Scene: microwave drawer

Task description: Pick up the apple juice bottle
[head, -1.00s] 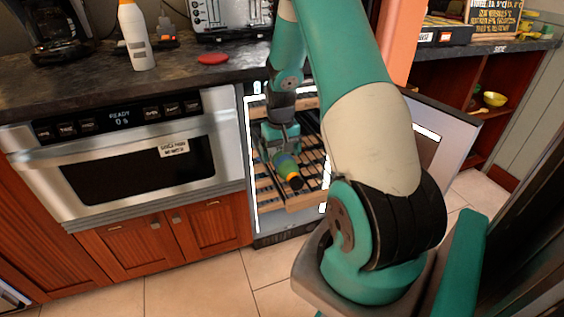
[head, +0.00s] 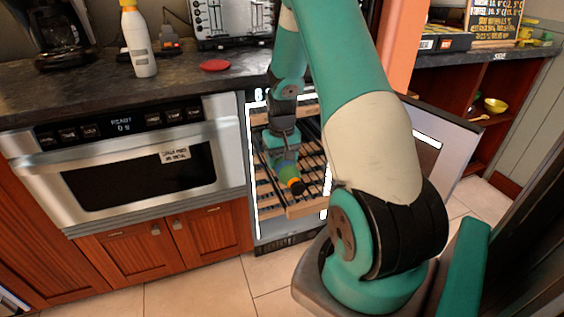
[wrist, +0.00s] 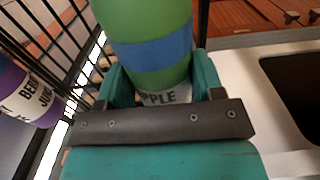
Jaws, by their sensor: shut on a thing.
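The apple juice bottle (wrist: 150,45) is green with a blue band, and part of its label reads "PPLE" in the wrist view. In the head view the bottle (head: 290,178) shows a dark cap with an orange ring, tilted toward the camera at the open wine fridge. My gripper (wrist: 155,85) is shut on the bottle, with one finger on each side of it. In the head view my gripper (head: 284,160) is in front of the fridge's wooden racks. The bottle's far end is cut off in the wrist view.
A purple berry juice bottle (wrist: 27,95) lies beside the black wire rack (wrist: 62,50) at left. The fridge's wooden racks (head: 306,208) surround the gripper. The open fridge door (head: 455,150) stands at right. The microwave drawer (head: 140,165) is at left.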

